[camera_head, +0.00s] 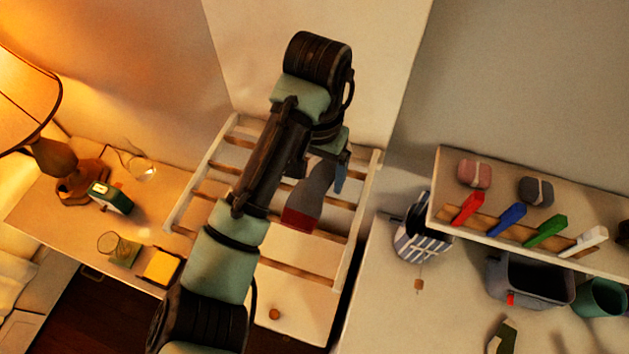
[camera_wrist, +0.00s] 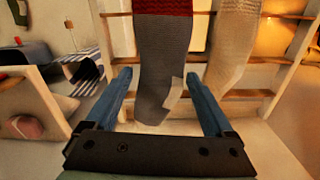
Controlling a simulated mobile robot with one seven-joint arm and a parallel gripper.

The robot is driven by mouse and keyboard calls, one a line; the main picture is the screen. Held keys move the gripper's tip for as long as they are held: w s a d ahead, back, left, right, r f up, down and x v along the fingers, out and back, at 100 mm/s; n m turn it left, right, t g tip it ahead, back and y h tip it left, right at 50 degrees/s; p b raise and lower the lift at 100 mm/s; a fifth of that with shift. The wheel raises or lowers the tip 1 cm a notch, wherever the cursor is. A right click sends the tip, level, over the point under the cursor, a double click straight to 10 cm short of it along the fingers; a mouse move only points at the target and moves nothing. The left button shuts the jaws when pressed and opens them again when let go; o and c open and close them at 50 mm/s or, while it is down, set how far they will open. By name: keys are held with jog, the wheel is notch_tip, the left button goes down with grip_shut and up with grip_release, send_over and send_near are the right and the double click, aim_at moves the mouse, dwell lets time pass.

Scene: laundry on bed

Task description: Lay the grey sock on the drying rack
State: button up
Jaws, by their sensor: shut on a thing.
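The grey sock (camera_head: 318,186) has a dark red cuff and lies in view over the wooden bars of the drying rack (camera_head: 359,226). My gripper (camera_head: 341,172) is at the sock's far end and shut on it. In the wrist view the grey sock (camera_wrist: 163,55) runs between the blue fingers of my gripper (camera_wrist: 163,98), cuff at the top. I cannot tell whether the sock touches the bars. A cream knitted sock (camera_wrist: 233,45) shows beside it in the wrist view. My arm hides part of the rack in the head view.
A lit lamp (camera_head: 54,160), a green clock (camera_head: 110,197) and a glass (camera_head: 113,245) stand on the left table. A shelf at right holds rolled socks (camera_head: 474,173) and coloured pegs (camera_head: 507,219). A striped bag (camera_head: 420,243) and grey bin (camera_head: 530,281) stand near it.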

aim_at(316, 178)
jog(key=shift+f+p, duration=0.35)
jog(key=shift+f, duration=1.4)
jog(key=shift+f, duration=0.1)
jog(key=o, duration=1)
jog(key=shift+o, duration=0.2)
notch_tip(316, 178, up, 12)
jog(key=shift+r+p, duration=0.15)
jog(key=shift+p, duration=0.4)
